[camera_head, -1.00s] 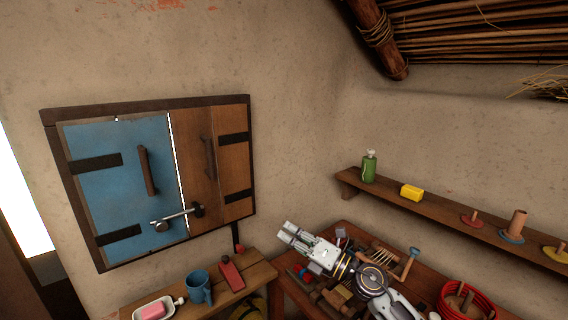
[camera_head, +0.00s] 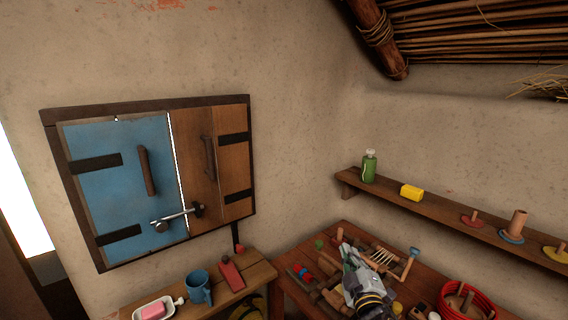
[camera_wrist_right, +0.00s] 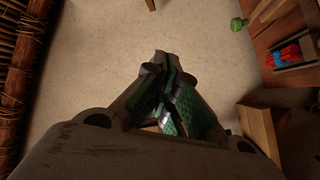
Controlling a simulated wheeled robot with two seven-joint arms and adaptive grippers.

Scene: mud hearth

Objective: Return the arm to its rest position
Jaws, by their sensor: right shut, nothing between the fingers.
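My right gripper (camera_head: 354,262) is low in the head view, over the cluttered wooden table at the lower right. Its fingers are together and hold nothing. In the right wrist view the closed fingers (camera_wrist_right: 168,95) point away from the camera, with pale wall or floor beyond them. My left gripper is not in the head view. The wall cabinet has a blue door (camera_head: 105,180) and a brown wooden door (camera_head: 200,165), both looking closed, with a metal latch bar (camera_head: 178,216) across the seam.
The table (camera_head: 310,255) is crowded with tools, and a red coil (camera_head: 480,300) lies at its right. A low shelf (camera_head: 255,279) holds a blue mug (camera_head: 198,288) and a soap dish (camera_head: 140,311). The wall shelf (camera_head: 430,210) carries a green bottle (camera_head: 369,166) and a yellow block (camera_head: 411,192).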

